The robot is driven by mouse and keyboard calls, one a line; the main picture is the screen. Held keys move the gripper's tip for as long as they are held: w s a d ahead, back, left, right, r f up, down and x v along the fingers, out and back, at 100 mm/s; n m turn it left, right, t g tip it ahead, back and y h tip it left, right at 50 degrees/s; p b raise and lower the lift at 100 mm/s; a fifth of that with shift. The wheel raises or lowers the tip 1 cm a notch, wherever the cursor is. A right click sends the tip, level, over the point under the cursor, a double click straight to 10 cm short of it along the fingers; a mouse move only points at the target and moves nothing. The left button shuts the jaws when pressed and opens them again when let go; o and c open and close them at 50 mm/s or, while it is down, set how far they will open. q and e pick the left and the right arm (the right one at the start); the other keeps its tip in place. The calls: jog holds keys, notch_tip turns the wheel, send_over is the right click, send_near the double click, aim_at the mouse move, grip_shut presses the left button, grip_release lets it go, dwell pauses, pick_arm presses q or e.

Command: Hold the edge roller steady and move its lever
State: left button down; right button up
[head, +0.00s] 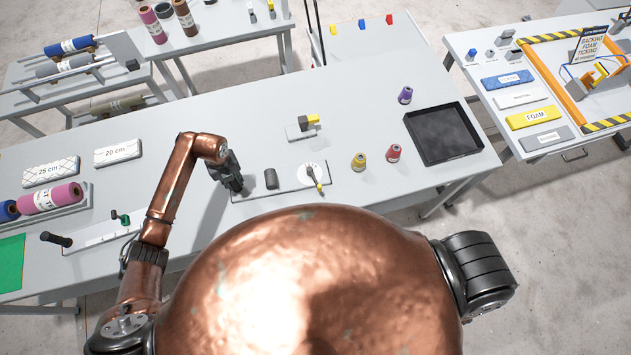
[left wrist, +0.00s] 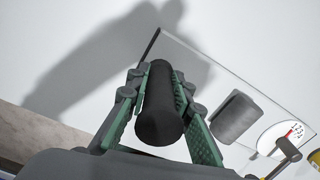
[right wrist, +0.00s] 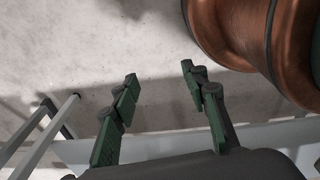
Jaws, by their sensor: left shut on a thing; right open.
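The edge roller is a flat light plate (head: 290,187) with a grey cylinder (head: 271,178) and a round white dial (head: 312,173) with a lever (head: 316,184). My left gripper (head: 234,180) is at the plate's left end. In the left wrist view its green-padded fingers (left wrist: 160,105) are shut on a black upright handle (left wrist: 162,120). That view also shows the grey cylinder (left wrist: 235,117), the dial (left wrist: 280,134) and the dark lever (left wrist: 287,149). My right gripper (right wrist: 158,95) is open and empty above the floor, and is hidden in the head view.
Yellow (head: 359,161) and red (head: 393,152) spools stand right of the dial. A small block with a yellow top (head: 302,130) lies behind the roller. A black tray (head: 443,133) is at the table's right end. Metal rails (right wrist: 45,135) show near my right gripper.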

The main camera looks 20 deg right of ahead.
jog(key=shift+c, duration=0.3)
jog(key=shift+w+a, duration=0.1)
jog(key=shift+w, duration=0.05)
jog(key=shift+c, duration=0.7)
jog(key=w+r+t, duration=0.1)
jog(key=w, duration=0.1)
jog(key=w+r+t, duration=0.1)
jog(key=w, duration=0.2)
jog(key=w+r+t, duration=0.1)
jog(key=w+r, duration=0.1)
jog(key=shift+w+a+n+y, duration=0.2)
jog(key=shift+a+n+y, duration=0.1)
jog(key=shift+a+n, duration=0.1)
jog(key=shift+c, duration=0.6)
jog(key=n+t+y, duration=0.3)
jog(key=t+y, duration=0.4)
jog(key=t, duration=0.5)
send_near(321, 189)
jog(key=x, duration=1.1)
jog(key=shift+d, duration=0.1)
jog(key=shift+c, duration=0.2)
